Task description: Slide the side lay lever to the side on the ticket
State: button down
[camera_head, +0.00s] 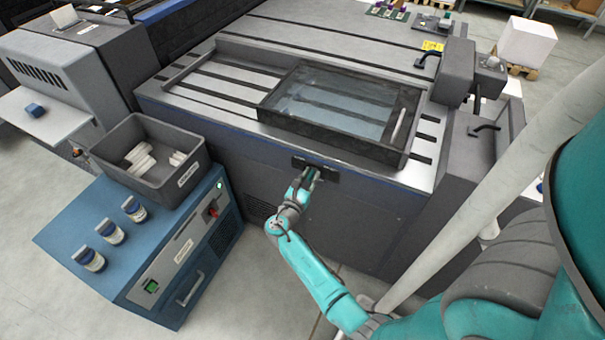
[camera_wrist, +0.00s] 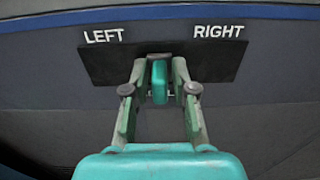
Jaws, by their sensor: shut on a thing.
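The side lay lever (camera_wrist: 160,82) is a small teal-green handle on a black plate (camera_wrist: 108,66) on the machine's front. White words on the plate read LEFT at the left and RIGHT at the right. The lever stands at about the middle between the two words. My gripper (camera_wrist: 160,84) has one finger on each side of the lever and is shut on it. In the head view the gripper (camera_head: 309,176) is at the plate (camera_head: 331,177), and the lever is hardly visible behind the fingers. I cannot make out a readable ticket in either view.
A small yellow label (camera_head: 432,46) sits on the machine top, its text too small to read. A grey bin (camera_head: 178,183) with white pieces and several jars stand on a blue cabinet (camera_head: 70,225) at the left. A dark-framed clear cover (camera_head: 290,122) lies above the plate.

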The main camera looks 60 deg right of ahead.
jog(key=s, duration=0.4)
jog(key=shift+d, duration=0.3)
jog(key=shift+s, duration=0.1)
jog(key=c, duration=1.2)
grip_release()
jog(key=shift+o, duration=0.2)
jog(key=shift+a, duration=0.55)
send_near(326, 173)
jog(key=shift+s+a+f, duration=0.1)
jog(key=shift+s+a, duration=0.1)
jog(key=shift+a, duration=1.2)
jog(key=shift+s+a, duration=0.25)
jog(key=shift+a, duration=1.1)
